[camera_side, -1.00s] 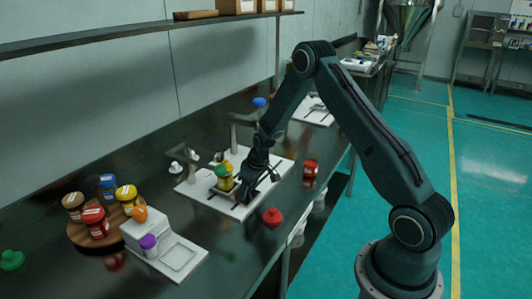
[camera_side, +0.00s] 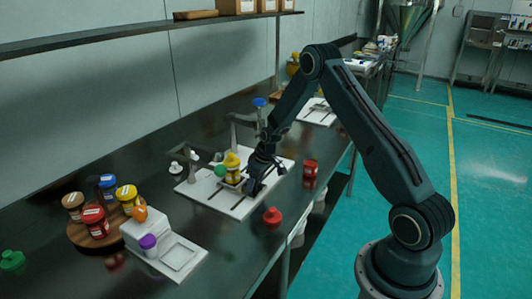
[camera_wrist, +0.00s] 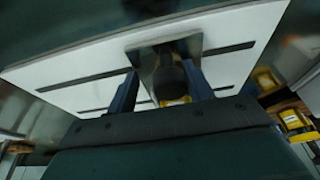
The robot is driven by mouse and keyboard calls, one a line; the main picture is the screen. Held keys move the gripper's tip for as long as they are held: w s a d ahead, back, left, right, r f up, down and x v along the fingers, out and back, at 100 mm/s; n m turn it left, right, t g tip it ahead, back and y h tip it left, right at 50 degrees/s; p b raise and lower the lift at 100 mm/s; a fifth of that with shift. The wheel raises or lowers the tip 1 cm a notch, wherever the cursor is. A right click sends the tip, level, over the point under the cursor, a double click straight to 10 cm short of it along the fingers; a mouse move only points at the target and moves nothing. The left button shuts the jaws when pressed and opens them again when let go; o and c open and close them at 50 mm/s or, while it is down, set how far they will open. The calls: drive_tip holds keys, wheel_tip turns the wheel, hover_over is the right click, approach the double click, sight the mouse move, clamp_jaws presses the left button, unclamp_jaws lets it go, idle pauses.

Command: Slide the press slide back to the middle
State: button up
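The press slide (camera_wrist: 148,68) is a grey metal plate with a dark round post on a white base plate (camera_side: 243,208) with dark slots. In the wrist view the post (camera_wrist: 168,76) stands between the two fingers of my gripper (camera_wrist: 161,84). The fingers are apart, with a gap at the post's left; contact at its right is unclear. In the side view my gripper (camera_side: 254,187) is low over the base plate, right of a yellow jar (camera_side: 232,168). The arm hides much of the slide there. A yellow part (camera_wrist: 173,101) shows below the post in the wrist view.
A green-topped item (camera_side: 220,170) and a grey stand (camera_side: 236,132) are close behind. A red-capped item (camera_side: 272,217) and a red jar (camera_side: 310,168) stand near the counter's front edge. A round wooden board (camera_side: 82,232) with several jars and a white block (camera_side: 142,230) are at left.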

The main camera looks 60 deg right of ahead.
drive_tip(key=shift+d, duration=2.7)
drive_tip(key=o, duration=1.1)
drive_tip(key=shift+r, duration=0.15)
drive_tip(key=shift+v, duration=4.35)
drive_tip(key=shift+a, duration=0.1)
